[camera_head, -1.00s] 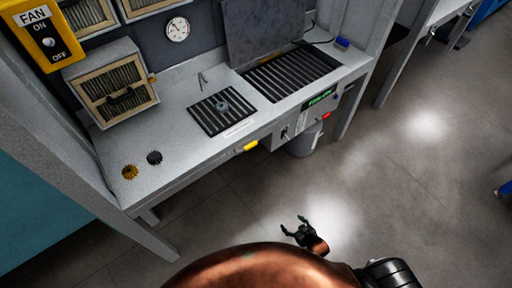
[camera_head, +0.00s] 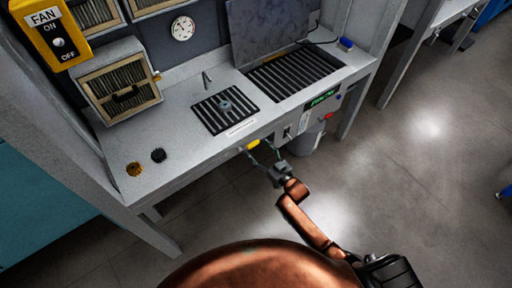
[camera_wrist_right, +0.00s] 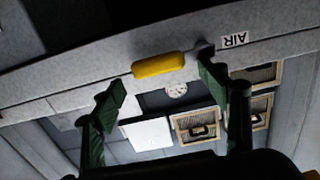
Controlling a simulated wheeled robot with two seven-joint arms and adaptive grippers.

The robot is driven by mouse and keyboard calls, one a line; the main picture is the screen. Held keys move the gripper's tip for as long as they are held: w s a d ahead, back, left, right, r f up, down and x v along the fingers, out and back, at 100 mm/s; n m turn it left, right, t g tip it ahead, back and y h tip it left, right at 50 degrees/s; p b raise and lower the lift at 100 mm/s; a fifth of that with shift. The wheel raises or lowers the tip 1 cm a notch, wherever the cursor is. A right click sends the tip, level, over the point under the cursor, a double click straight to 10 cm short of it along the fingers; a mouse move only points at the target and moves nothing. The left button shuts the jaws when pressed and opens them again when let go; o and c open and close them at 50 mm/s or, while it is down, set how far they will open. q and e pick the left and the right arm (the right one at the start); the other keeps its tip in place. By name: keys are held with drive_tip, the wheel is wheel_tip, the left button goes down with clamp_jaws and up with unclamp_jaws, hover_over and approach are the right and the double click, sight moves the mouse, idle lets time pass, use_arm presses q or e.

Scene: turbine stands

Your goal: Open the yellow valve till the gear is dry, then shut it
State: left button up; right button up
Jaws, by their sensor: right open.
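The yellow valve (camera_head: 253,145) is a small lever on the front edge of the bench. In the wrist view the yellow valve (camera_wrist_right: 158,64) lies lengthwise along the edge, beside an upside-down AIR label (camera_wrist_right: 235,40). A grey gear (camera_head: 225,105) lies on the small dark grate under a thin bent nozzle (camera_head: 207,80); whether it is wet is too small to tell. My right gripper (camera_head: 264,154) is open and empty, just in front of the valve. In the wrist view its green fingers (camera_wrist_right: 163,82) stand either side of the valve, with no clear contact. My left gripper is out of view.
A brass gear (camera_head: 134,170) and a black gear (camera_head: 158,155) lie at the bench's left end. A larger grate (camera_head: 295,72), a gauge (camera_head: 182,28), a fan switch box (camera_head: 50,32) and a green display (camera_head: 324,97) are nearby. The floor in front is clear.

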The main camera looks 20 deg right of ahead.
drive_tip(key=shift+x, duration=1)
drive_tip(key=shift+c, duration=0.2)
drive_tip(key=c, duration=1.6)
drive_tip(key=shift+c, duration=0.2)
